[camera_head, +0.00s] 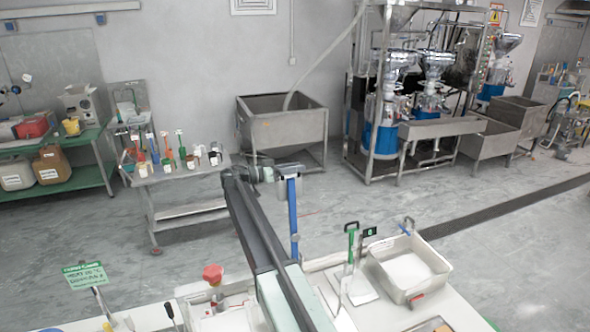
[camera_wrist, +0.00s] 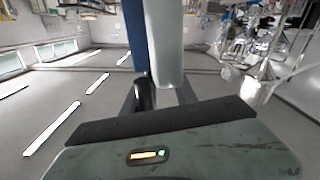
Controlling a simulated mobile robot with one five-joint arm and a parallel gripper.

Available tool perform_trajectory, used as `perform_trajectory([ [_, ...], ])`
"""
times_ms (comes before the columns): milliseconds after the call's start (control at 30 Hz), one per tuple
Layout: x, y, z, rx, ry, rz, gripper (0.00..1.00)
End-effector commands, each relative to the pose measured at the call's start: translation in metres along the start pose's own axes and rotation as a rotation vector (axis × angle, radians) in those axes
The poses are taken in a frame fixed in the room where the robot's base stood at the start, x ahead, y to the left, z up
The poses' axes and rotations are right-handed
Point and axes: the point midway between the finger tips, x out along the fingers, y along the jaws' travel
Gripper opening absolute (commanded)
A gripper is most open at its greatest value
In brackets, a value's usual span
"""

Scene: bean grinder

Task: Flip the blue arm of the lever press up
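The blue arm (camera_head: 293,215) of the lever press stands nearly upright in the head view, close to my arm's far end. My gripper (camera_head: 268,173) is beside its top, and I cannot tell whether they touch. In the wrist view the blue arm (camera_wrist: 134,35) comes down from the top edge to a black end near my gripper (camera_wrist: 160,98). A pale bar (camera_wrist: 163,42) runs alongside it. Dark finger shapes show apart on either side of these two bars, so the gripper looks open. The press's base is hidden behind my arm.
A metal cart (camera_head: 180,175) and a steel sink (camera_head: 285,125) stand beyond open floor.

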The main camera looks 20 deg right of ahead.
Motion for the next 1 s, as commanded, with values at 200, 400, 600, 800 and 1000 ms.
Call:
perform_trajectory([
  [200,0.000,0.001,0.001,0.000,-0.001,0.002,0.34],
  [400,-0.021,0.000,0.000,0.001,-0.001,0.000,0.34],
  [600,-0.061,0.000,0.000,0.001,0.000,0.000,0.34],
  [800,-0.079,0.000,0.000,0.001,-0.001,0.002,0.34],
  [1000,-0.079,0.001,0.000,0.001,-0.001,0.001,0.34],
])
